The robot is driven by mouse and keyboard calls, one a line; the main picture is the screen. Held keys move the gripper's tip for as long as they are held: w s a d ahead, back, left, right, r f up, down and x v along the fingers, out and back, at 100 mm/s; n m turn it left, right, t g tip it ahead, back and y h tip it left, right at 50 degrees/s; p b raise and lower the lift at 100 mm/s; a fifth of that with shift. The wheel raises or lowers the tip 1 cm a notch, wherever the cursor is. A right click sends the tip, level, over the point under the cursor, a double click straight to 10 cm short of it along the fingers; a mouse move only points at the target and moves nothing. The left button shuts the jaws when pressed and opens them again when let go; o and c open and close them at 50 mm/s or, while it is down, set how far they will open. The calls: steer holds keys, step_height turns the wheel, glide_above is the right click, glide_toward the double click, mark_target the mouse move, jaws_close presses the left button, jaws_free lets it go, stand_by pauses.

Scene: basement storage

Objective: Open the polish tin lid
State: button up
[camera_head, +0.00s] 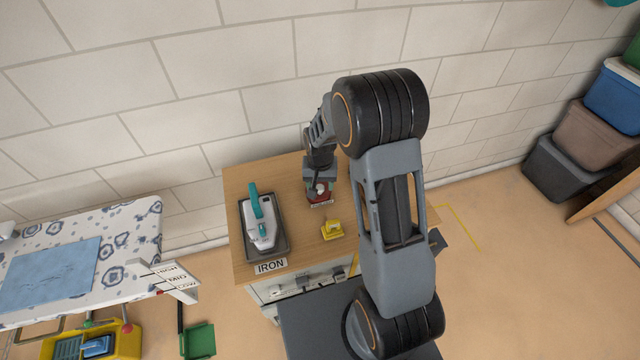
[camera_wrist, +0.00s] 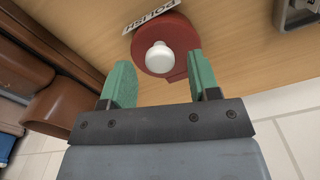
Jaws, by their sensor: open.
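The polish tin (camera_wrist: 165,50) is round and red, with a white knob (camera_wrist: 159,57) on top and a white label reading POLISH (camera_wrist: 151,15) beside it. It stands on the wooden cabinet top. My gripper (camera_wrist: 158,82) is open, with its green fingers apart and their tips just short of the tin in the wrist view, one on each side of the knob's line. Nothing is between the fingers. In the head view, my gripper (camera_head: 320,187) hangs over the red tin (camera_head: 316,196) and hides part of it. The lid looks closed, as far as I can tell.
A teal and white iron (camera_head: 262,228) stands on a dark plate left of the tin, above an IRON label (camera_head: 271,266). A small yellow object (camera_head: 333,229) sits in front of the tin. A block wall rises behind the cabinet top (camera_head: 240,180). An ironing board (camera_head: 120,235) is at left.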

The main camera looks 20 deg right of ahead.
steer(key=shift+f, duration=0.45)
steer(key=shift+c, duration=0.5)
jaws_close()
